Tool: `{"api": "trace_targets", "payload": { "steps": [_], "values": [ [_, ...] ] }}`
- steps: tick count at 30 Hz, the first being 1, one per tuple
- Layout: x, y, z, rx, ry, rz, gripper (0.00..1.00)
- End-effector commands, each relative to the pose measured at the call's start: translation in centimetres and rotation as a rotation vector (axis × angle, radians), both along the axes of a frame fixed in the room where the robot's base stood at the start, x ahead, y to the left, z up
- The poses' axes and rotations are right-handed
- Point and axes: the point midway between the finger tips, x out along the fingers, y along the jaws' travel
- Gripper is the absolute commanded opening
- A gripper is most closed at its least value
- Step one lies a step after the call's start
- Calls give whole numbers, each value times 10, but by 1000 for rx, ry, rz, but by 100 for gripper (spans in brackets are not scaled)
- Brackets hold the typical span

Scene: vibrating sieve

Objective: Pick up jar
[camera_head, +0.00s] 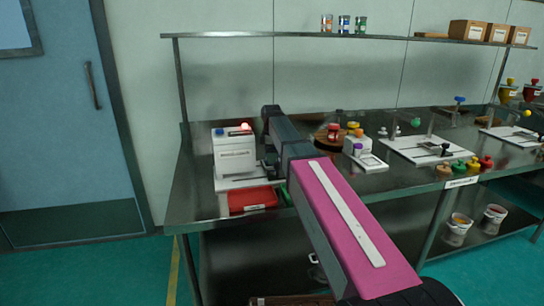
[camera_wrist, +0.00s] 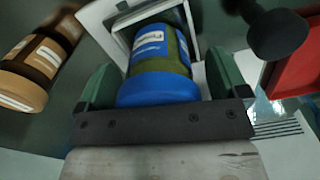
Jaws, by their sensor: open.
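In the wrist view a jar (camera_wrist: 158,62) with a blue lid, a white label and an olive-green body lies between the fingers of my gripper (camera_wrist: 163,80). The gripper is open, with one green finger on each side of the jar; I cannot tell whether either finger touches it. The far end of the jar is at the opening of a white housing (camera_wrist: 195,22). In the head view my arm hides the jar and most of the gripper beside the white machine (camera_head: 234,152).
A brown jar (camera_wrist: 30,65) with a tan lid is at the left of the wrist view. A black knob (camera_wrist: 278,35) and a red tray (camera_wrist: 300,65) are at the right; the red tray also shows in the head view (camera_head: 252,198). The metal bench (camera_head: 195,190) holds other equipment to the right.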

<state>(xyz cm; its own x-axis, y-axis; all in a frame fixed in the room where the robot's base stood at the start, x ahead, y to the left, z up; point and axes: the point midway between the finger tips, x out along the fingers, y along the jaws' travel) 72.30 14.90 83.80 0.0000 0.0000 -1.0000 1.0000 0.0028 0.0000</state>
Motion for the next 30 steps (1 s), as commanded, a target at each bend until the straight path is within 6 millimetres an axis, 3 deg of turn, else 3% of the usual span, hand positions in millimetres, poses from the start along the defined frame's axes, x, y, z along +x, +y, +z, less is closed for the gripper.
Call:
{"api": "trace_targets", "payload": {
  "steps": [5, 10, 21, 30],
  "values": [
    [0, 0, 0, 0, 0, 0, 92],
    [0, 0, 0, 0, 0, 0, 37],
    [0, 0, 5, 0, -1, 0, 33],
    [1, 0, 50, 0, -2, 0, 33]
  ]
}}
